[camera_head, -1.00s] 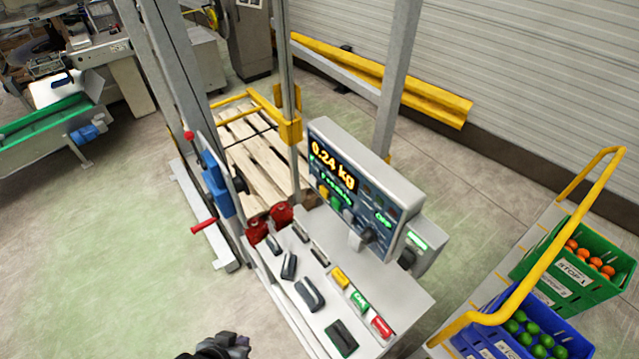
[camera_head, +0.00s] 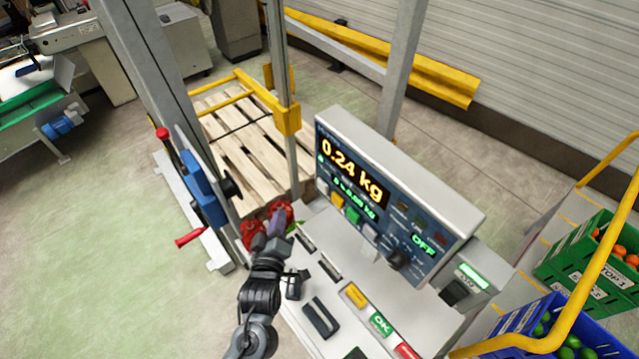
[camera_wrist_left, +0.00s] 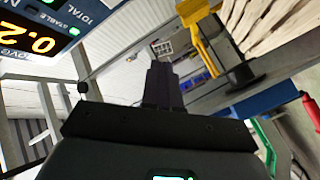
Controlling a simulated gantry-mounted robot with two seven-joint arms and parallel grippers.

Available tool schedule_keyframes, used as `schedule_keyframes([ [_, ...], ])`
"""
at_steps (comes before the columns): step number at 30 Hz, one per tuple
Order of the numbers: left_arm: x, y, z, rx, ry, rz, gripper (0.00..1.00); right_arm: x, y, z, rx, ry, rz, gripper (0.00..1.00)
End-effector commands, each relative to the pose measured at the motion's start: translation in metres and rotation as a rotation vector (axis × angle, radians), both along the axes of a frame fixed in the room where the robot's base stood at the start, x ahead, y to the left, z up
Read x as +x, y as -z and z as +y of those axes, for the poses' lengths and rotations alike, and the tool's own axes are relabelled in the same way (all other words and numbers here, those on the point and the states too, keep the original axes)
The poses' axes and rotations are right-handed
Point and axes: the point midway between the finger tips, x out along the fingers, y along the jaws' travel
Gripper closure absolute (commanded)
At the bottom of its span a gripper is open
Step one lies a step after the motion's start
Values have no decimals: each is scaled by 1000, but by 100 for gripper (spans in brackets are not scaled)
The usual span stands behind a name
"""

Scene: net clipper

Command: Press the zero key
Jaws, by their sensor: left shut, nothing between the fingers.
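The scale's display unit (camera_head: 392,190) stands tilted on the pale console and reads 0.24 kg in yellow digits. Under the digits is a row of keys, with a yellow key (camera_head: 337,200), a green key (camera_head: 353,213) and a grey key (camera_head: 370,231). Their labels are too small to read, so I cannot tell which is the zero key. My left gripper (camera_head: 278,224) is shut and empty. It appears left of the display and its keys, apart from them, in front of the red parts. In the left wrist view its dark fingers (camera_wrist_left: 163,86) point forward, with the display corner (camera_wrist_left: 38,38) at upper left.
The console top carries dark handles, a yellow button (camera_head: 355,295), a green OK button (camera_head: 380,323) and a red button (camera_head: 406,351). Red parts (camera_head: 252,235) and a blue bracket (camera_head: 207,200) stand at left. Grey posts rise behind. Crates and yellow rail are at right.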

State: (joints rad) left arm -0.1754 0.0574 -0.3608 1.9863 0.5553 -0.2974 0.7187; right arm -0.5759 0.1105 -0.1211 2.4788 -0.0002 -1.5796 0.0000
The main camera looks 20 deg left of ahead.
Motion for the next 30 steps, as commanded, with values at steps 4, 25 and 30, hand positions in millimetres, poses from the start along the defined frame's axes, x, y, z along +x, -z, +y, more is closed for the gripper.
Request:
schedule_keyframes([
  [4, 9, -8, -1, -2, 2, -31, 100, -2, 9, -2, -7, -4, 4, 5],
  [25, 24, -9, -11, -3, 3, -34, 100, -2, 14, -2, -7, -3, 4, 5],
  [30, 40, -9, -23, -3, 3, -34, 100, -2, 20, -1, -4, -1, 3, 5],
])
